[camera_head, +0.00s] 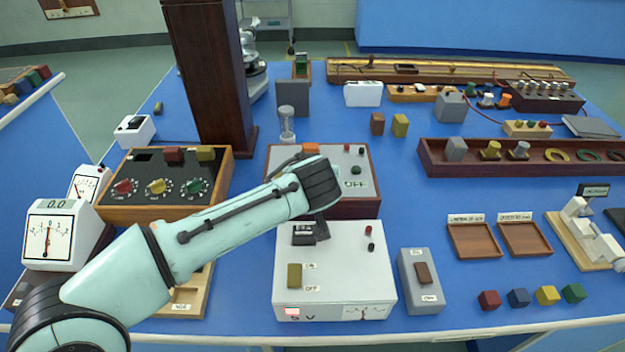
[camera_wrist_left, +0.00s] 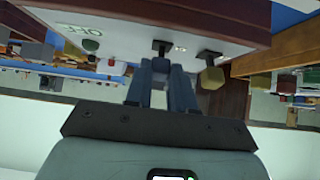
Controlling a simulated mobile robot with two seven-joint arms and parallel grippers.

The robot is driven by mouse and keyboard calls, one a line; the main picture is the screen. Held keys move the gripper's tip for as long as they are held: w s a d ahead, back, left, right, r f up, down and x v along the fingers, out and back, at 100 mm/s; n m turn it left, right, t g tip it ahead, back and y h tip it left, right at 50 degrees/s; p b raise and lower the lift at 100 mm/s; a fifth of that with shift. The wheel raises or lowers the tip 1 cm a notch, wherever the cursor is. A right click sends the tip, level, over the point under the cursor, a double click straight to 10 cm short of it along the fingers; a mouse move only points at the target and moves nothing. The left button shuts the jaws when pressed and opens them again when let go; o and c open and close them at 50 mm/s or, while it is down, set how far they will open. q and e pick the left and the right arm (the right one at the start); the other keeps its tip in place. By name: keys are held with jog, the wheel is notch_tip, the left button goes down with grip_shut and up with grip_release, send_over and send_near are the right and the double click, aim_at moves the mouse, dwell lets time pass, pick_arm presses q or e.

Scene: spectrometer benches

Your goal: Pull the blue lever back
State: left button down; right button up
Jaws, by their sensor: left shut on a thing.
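My left gripper (camera_wrist_left: 160,72) is shut on the blue lever (camera_wrist_left: 160,66) in the left wrist view. Its two fingers stand either side of the handle and hide most of it. The lever's dark stem meets the pale panel of a box (camera_wrist_left: 128,30) with dark red-brown sides. A yellow knob (camera_wrist_left: 212,77) on a dark stem stands beside it. In the head view this box (camera_head: 335,207) is behind my left forearm, which hides the lever and the fingers. A green button (camera_head: 356,170) and an OFF label show on its panel. My right gripper is in neither view.
A white switch box (camera_head: 340,270) stands in front of the lever box, with a grey switch unit (camera_head: 419,281) to its right. A wooden knob panel (camera_head: 120,165) is at left, and a tall dark column (camera_head: 210,75) rises behind.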

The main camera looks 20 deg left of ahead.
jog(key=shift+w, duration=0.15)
pick_arm(q)
jog(key=c, duration=1)
grip_release()
jog(key=shift+o, duration=0.2)
jog(key=shift+s+r, duration=0.1)
jog(key=p+v, duration=0.2)
jog(key=v, duration=1.1)
jog(key=shift+p, duration=0.35)
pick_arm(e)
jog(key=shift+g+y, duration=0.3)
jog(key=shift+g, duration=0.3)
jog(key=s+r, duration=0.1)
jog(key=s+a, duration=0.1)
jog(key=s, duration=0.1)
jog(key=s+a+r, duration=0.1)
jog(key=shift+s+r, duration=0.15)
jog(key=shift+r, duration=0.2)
pick_arm(q)
jog(key=shift+s+d, duration=0.1)
jog(key=shift+d, duration=0.05)
